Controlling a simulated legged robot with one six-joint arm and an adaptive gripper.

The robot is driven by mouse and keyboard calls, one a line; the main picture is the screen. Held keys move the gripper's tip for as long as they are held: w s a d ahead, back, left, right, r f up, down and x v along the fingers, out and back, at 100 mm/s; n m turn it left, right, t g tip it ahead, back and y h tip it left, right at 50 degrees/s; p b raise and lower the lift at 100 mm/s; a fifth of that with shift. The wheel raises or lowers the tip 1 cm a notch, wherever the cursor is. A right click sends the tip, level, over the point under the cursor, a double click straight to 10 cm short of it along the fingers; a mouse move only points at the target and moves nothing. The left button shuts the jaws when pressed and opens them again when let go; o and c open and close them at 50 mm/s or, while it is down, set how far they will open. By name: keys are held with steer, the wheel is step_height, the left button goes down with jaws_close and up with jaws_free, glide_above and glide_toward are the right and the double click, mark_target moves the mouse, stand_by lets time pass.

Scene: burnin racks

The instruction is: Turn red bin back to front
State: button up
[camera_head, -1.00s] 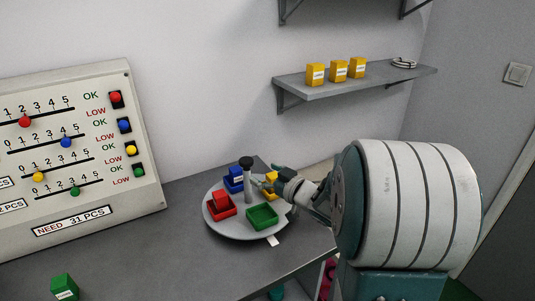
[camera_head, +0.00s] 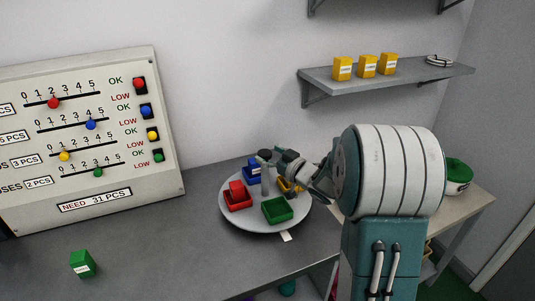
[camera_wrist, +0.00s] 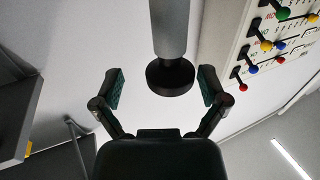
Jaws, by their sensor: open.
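The red bin (camera_head: 238,203) sits on the left side of a round grey turntable (camera_head: 245,222) on the dark table, with a red block (camera_head: 237,188) in it. A grey post with a dark knob (camera_head: 264,155) rises from the turntable's middle. My gripper (camera_head: 275,158) is at the top of this post, right of and above the red bin. In the wrist view my gripper (camera_wrist: 161,88) is open, with the post (camera_wrist: 170,30) and its dark round cap between or just beyond the fingers. Contact cannot be told.
A green bin (camera_head: 277,209), a blue bin (camera_head: 254,177) and a partly hidden yellow bin (camera_head: 292,187) share the turntable. A green box (camera_head: 83,264) stands at the table's front left. A slider panel (camera_head: 90,135) is at left; a shelf (camera_head: 390,78) holds yellow boxes.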

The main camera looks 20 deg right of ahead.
steer(key=shift+w+a, duration=0.25)
steer(key=shift+a, duration=0.55)
steer(key=shift+c, duration=0.3)
steer(key=c, duration=0.5)
steer(key=shift+d, duration=0.15)
steer(key=c, duration=0.6)
steer(key=shift+d, duration=0.2)
jaws_close()
steer(key=shift+a, duration=0.1)
